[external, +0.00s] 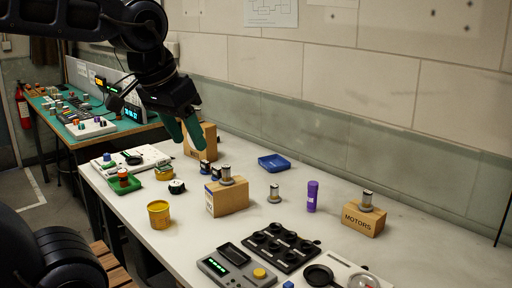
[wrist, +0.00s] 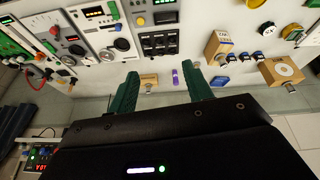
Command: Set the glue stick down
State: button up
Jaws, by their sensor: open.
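The purple glue stick (external: 312,197) stands upright on the white bench (external: 320,232), just left of the MOTORS box, in the external view. It also shows small in the wrist view (wrist: 175,78), in the gap between the green fingers and beyond them. My gripper (external: 186,143) is raised above the bench, toward its far left part, well apart from the glue stick. In the wrist view, my gripper (wrist: 163,72) has its two fingers spread wide, with nothing held between them.
The MOTORS box (external: 364,219) carries a small metal cylinder. Another cardboard box (external: 228,197) stands mid-bench, with a blue tray (external: 274,162) behind it. A black tray of round sockets (external: 279,247) lies in front. A yellow tin (external: 159,214) stands near the left edge. The wall borders the back.

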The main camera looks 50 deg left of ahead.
jog(key=shift+s+d+f+m, duration=0.1)
jog(key=shift+s+f+m, duration=0.2)
jog(key=shift+s, duration=0.45)
jog(key=shift+s+f+m, duration=0.2)
jog(key=shift+s+m, duration=0.2)
jog(key=shift+s, duration=0.3)
dwell(0.3)
